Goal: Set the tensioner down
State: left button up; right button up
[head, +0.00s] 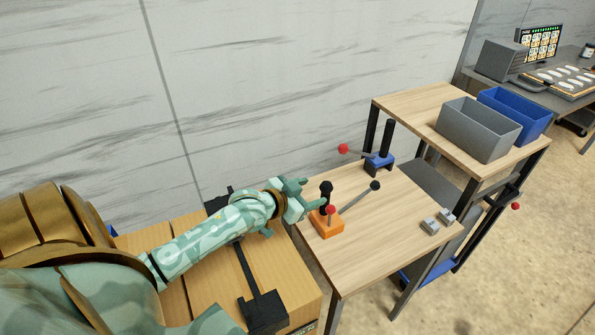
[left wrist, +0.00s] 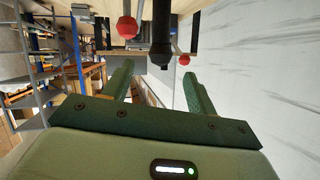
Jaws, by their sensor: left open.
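An orange-based hand tool (head: 326,225), which I take to be the tensioner, stands upright on the lower wooden table (head: 375,240). It has an upright black handle, a red knob and a long lever with a black knob. My left gripper (head: 312,193) is open beside its handle on the left, with nothing held. In the left wrist view, a black handle (left wrist: 160,48) and a red knob (left wrist: 127,27) show beyond the open fingers (left wrist: 157,85), apart from them. A blue-based tool (head: 380,161) with a black post and red knob stands farther back on the table. My right gripper is out of view.
Strapped cardboard boxes (head: 185,285) lie under my left arm. Small grey metal parts (head: 430,226) sit on the table's right side. A grey bin (head: 478,130) and a blue bin (head: 517,112) stand on the higher shelf. The table's front middle is clear.

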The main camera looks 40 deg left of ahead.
pick_arm(q)
jog(key=v, duration=0.4)
jog(key=shift+s+r+p, duration=0.1)
jog(key=shift+s+p, duration=0.2)
jog(key=shift+p, duration=0.1)
